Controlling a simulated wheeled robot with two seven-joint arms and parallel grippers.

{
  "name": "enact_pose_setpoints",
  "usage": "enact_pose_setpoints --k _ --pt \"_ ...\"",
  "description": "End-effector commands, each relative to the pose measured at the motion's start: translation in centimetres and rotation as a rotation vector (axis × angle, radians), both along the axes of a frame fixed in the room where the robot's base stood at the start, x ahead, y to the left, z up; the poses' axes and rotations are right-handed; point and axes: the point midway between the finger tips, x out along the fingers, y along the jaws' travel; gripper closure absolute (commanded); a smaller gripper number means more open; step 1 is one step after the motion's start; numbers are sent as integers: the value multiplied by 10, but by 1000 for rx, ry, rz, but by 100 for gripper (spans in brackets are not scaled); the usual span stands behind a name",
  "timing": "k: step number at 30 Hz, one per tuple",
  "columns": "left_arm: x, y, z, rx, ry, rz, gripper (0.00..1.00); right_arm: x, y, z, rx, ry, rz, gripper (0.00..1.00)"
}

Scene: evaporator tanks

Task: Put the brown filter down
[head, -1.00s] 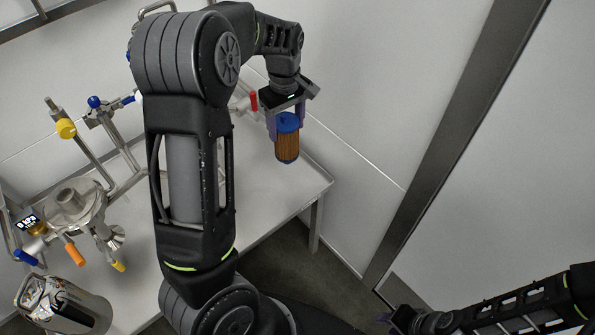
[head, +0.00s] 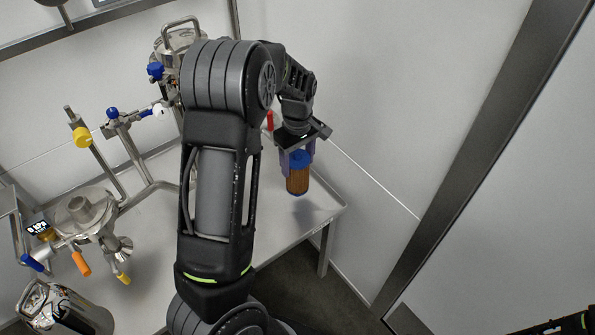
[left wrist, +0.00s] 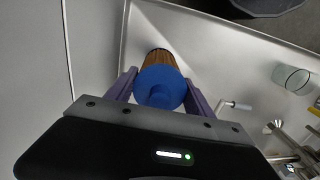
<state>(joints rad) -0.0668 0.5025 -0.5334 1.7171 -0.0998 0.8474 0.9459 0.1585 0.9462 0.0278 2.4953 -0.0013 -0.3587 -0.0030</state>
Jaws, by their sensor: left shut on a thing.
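The brown filter (head: 298,181) is a ribbed brown cylinder with a blue cap. My left gripper (head: 298,158) is shut on its blue cap and holds it upright over the right part of the metal table (head: 275,240). In the left wrist view the blue cap (left wrist: 160,87) sits between the two purple fingers, with the brown body (left wrist: 160,58) beyond it. I cannot tell for sure whether the filter's lower end touches the table; a soft shadow lies near it. My right gripper is not in view; only a bit of my right arm shows at the lower right.
Steel tank fittings with a yellow knob (head: 82,137) and a round steel lid (head: 82,208) stand at the left. A shiny steel vessel (head: 62,310) is at the lower left. A clear glass (left wrist: 291,78) shows in the left wrist view. The table's right end looks bare.

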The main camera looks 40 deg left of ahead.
Motion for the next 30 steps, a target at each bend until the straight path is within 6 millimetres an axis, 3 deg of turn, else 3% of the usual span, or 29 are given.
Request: enact_pose_setpoints --k 7,15,27,28,30 --pt "0 0 -3 0 0 0 100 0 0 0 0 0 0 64" --pt "0 0 -36 0 1 1 100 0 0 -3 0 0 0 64" --pt "0 0 -41 0 0 0 100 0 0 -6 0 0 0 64" --pt "0 0 -40 0 0 0 36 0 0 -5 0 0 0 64" --pt "0 0 -39 0 0 0 31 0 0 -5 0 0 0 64"
